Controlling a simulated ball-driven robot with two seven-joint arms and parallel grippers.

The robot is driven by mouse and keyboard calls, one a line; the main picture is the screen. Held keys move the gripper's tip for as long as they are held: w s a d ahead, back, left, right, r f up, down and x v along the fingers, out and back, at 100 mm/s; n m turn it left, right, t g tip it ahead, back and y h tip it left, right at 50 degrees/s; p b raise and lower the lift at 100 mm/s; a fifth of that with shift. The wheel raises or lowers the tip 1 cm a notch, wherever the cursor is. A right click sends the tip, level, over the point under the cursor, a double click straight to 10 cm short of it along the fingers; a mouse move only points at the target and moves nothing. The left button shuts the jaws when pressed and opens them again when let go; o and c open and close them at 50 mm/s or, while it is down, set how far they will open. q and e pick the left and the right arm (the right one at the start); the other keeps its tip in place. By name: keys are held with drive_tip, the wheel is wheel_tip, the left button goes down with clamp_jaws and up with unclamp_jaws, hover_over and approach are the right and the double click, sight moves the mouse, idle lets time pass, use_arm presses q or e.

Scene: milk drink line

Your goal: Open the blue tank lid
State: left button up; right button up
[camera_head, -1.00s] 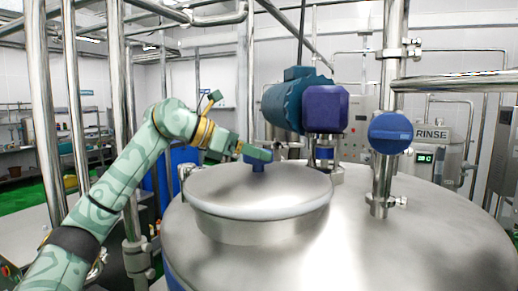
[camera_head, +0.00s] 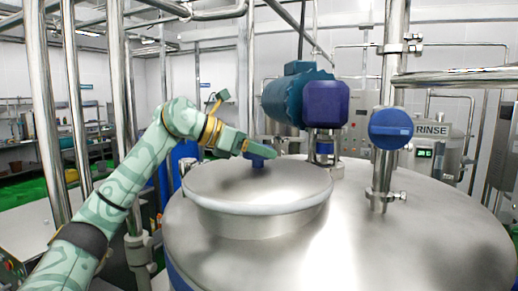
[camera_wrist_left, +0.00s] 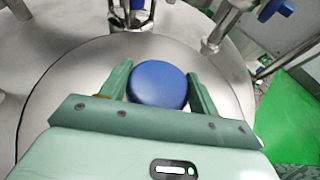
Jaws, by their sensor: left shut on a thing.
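The tank lid (camera_head: 225,188) is a round steel disc with a pale rim, lying flat on the large steel tank (camera_head: 390,240). A blue knob (camera_head: 258,151) stands on the lid, partly hidden by my gripper in the head view. In the left wrist view the round blue knob (camera_wrist_left: 158,84) sits between the two green fingers. My left gripper (camera_head: 262,156) comes in from the left and is shut on the knob. The lid looks seated; I see no gap under its rim. My right gripper is not in view.
A blue motor (camera_head: 296,97) stands on the tank behind the lid. A steel pipe with a blue valve handle (camera_head: 390,128) rises to the right. Vertical steel pipes (camera_head: 75,110) stand at the left, near my arm. A RINSE panel (camera_head: 430,131) is behind.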

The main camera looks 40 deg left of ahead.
sight(237, 177)
use_arm(q)
drive_tip(key=s+m+g+h, duration=0.1)
drive_tip(key=s, duration=0.1)
drive_tip(key=s+m+g+h, duration=0.1)
drive_tip(key=s, duration=0.2)
drive_tip(key=s+m+g+h, duration=0.1)
drive_tip(key=s+m, duration=0.1)
drive_tip(key=shift+s+d+h+b, duration=0.25)
drive_tip(key=shift+d+h+b, duration=0.05)
drive_tip(key=shift+h+b, duration=0.1)
drive_tip(key=s+m+g+h, duration=0.1)
drive_tip(key=s, duration=0.1)
drive_tip(key=s+a+m+g, duration=0.1)
drive_tip(key=s, duration=0.1)
drive_tip(key=s+m+g+h+p, duration=0.1)
drive_tip(key=s+m+g, duration=0.1)
drive_tip(key=s, duration=0.1)
drive_tip(key=shift+s+a+r+h, duration=0.1)
drive_tip(key=shift+a+h, duration=0.2)
drive_tip(key=shift+a, duration=0.1)
drive_tip(key=shift+s+a+m+g, duration=0.4)
drive_tip(key=shift+s+m+g, duration=0.2)
drive_tip(key=shift+s+g, duration=0.15)
drive_tip(key=o, duration=1.4)
drive_tip(key=shift+c, duration=0.2)
